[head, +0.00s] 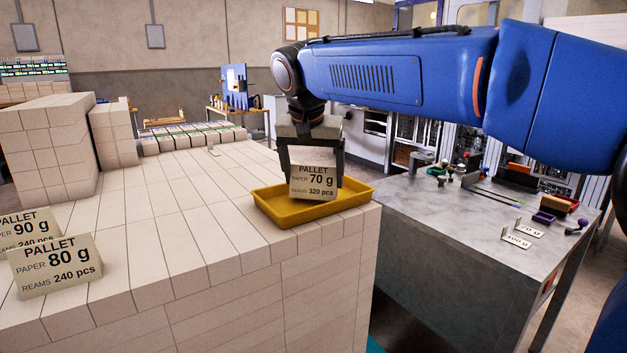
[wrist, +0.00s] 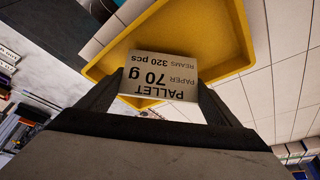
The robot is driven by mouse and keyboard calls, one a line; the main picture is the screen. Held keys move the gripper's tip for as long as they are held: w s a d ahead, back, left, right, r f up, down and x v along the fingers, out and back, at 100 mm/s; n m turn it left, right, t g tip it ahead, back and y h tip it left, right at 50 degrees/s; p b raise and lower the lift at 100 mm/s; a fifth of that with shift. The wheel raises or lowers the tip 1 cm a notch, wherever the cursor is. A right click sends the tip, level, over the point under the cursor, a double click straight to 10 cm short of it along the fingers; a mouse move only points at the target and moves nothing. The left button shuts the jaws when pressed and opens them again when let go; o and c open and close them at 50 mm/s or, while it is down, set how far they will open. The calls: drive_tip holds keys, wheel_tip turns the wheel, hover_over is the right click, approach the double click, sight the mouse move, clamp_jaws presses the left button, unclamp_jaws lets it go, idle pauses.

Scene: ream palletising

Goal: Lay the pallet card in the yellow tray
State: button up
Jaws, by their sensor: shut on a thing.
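The pallet card (head: 313,182) is a pale card printed "PALLET 70 g, 320 pcs". My gripper (head: 315,165) is shut on it, with one dark finger at each side edge. The yellow tray (head: 268,212) sits on top of the stacked reams near their right corner. The card is tilted and stands over the tray, its lower edge at or inside the tray's outline. I cannot tell whether it touches the tray floor. In the wrist view the card (wrist: 160,77) is between the fingers, with the yellow tray (wrist: 215,22) behind it.
The ream stack (head: 150,230) fills the left and front. Cards reading 80 g (head: 55,265) and 90 g (head: 25,228) stand at its left front. Taller ream piles (head: 45,145) stand at the back left.

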sight(313, 169)
drive_tip(key=shift+f, duration=0.65)
drive_tip(key=o, duration=0.9)
drive_tip(key=shift+f, duration=0.1)
drive_tip(key=shift+r, duration=4.5)
